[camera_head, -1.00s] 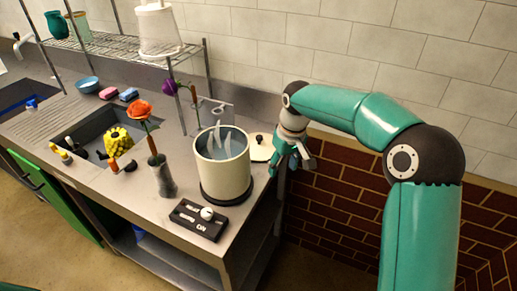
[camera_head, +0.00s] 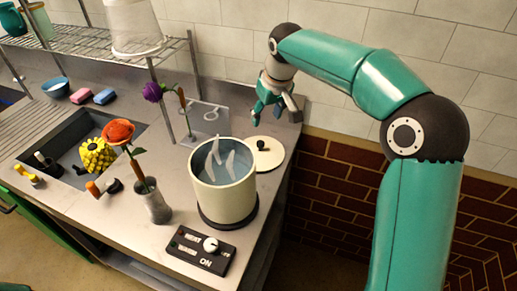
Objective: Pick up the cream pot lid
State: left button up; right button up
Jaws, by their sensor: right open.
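The cream pot lid (camera_head: 269,160) lies flat on the steel counter, behind and to the right of the cream pot, with a dark knob (camera_head: 261,144) on top. The cream pot (camera_head: 224,194) stands uncovered on a dark round base and has pale pieces inside. My right gripper (camera_head: 273,118) is open and empty, pointing down above the back of the counter, just beyond the lid and apart from it. My left gripper is not in view.
A control box (camera_head: 200,250) with a white knob sits in front of the pot. A metal vase (camera_head: 155,210) holds an orange flower (camera_head: 118,132). A wire shelf (camera_head: 95,57) stands at the back left. The counter's right edge is close to the lid.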

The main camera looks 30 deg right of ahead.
send_near(260, 142)
jog(key=x, duration=0.5)
jog(key=shift+f+p, duration=0.1)
jog(key=shift+p, duration=0.2)
jog(key=shift+p+x, duration=0.7)
jog(key=shift+x, duration=1.9)
grip_shut()
